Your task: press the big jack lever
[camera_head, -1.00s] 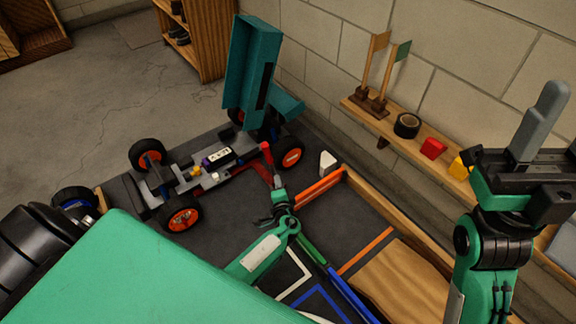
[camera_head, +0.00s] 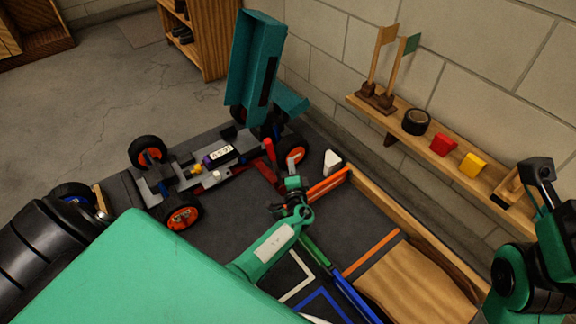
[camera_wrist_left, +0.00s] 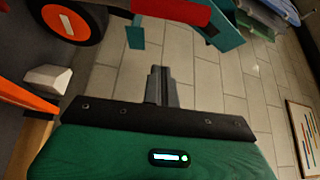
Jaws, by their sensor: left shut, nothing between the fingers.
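The red jack lever (camera_head: 270,151) stands up beside the racecar chassis (camera_head: 218,165), near its rear orange-rimmed wheel. A red bar runs down from it toward my left gripper. My left gripper (camera_head: 293,182) is shut and empty, just right of and below the lever in the head view. I cannot tell whether it touches the lever. In the left wrist view the closed fingers (camera_wrist_left: 160,85) point away with nothing between them. A red part (camera_wrist_left: 172,11) shows at the top edge there; I cannot tell if it is the lever. Only my right arm's wrist links show at the right edge.
A white wedge block (camera_head: 332,162) and an orange bar (camera_head: 328,186) lie right of my left gripper. A teal body panel (camera_head: 252,65) stands up behind the car. A wall shelf (camera_head: 440,160) holds flags, tape, and red and yellow blocks.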

